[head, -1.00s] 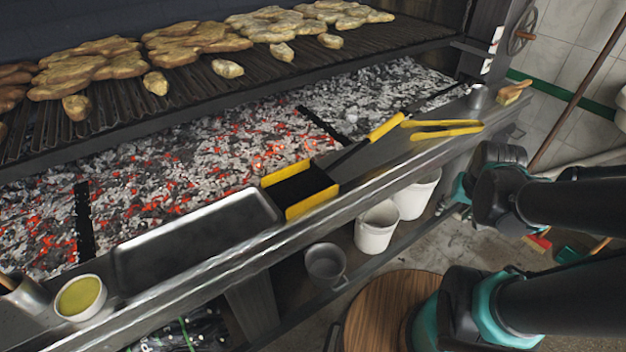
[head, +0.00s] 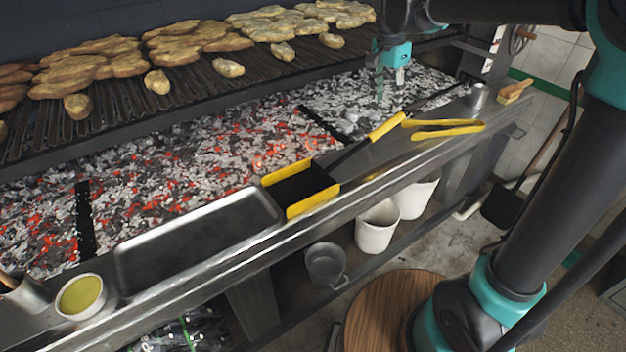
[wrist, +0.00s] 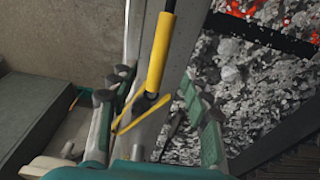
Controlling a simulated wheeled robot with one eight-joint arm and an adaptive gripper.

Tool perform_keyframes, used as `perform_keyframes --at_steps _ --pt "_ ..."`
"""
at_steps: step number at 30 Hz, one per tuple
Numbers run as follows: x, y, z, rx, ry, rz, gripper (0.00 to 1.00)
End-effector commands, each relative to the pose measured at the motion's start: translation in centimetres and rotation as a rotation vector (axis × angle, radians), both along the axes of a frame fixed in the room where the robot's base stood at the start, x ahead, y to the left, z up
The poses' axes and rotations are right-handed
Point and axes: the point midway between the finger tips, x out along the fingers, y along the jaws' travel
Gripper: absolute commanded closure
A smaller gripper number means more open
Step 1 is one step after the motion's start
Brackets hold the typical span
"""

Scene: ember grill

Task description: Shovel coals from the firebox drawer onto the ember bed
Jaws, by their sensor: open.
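A shovel with a black pan and yellow sides (head: 312,202) lies on the steel front ledge, its yellow handle (head: 388,126) pointing to the back right. My gripper (head: 390,83) is open and empty, above the grey right part of the ember bed, just beyond the handle in the head view. In the wrist view, the yellow handle (wrist: 161,52) runs down toward the space between the open fingers (wrist: 155,103), apart from them. The ember bed (head: 200,165) holds grey ash and coals, glowing red at left and centre. I cannot make out a firebox drawer.
Yellow tongs (head: 445,131), a metal cup (head: 480,95) and a brush (head: 515,90) are on the ledge's right part. An empty steel tray (head: 195,240) and a sauce bowl (head: 80,296) are at left. The grill rack (head: 130,105) with food overhangs the embers.

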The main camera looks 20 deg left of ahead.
Motion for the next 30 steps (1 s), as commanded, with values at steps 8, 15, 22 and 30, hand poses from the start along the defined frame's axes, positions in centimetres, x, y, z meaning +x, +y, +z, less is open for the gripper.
perform_keyframes --at_steps 8,15,22,30 --pt "0.1 -0.1 -0.6 0.001 -0.001 0.001 0.52" --pt "0.4 -0.3 -3.2 0.001 0.000 0.002 0.52" --pt "0.8 -0.6 -6.2 0.001 -0.001 0.001 0.52" --pt "1.0 -0.8 -8.5 0.001 -0.001 0.001 0.52"
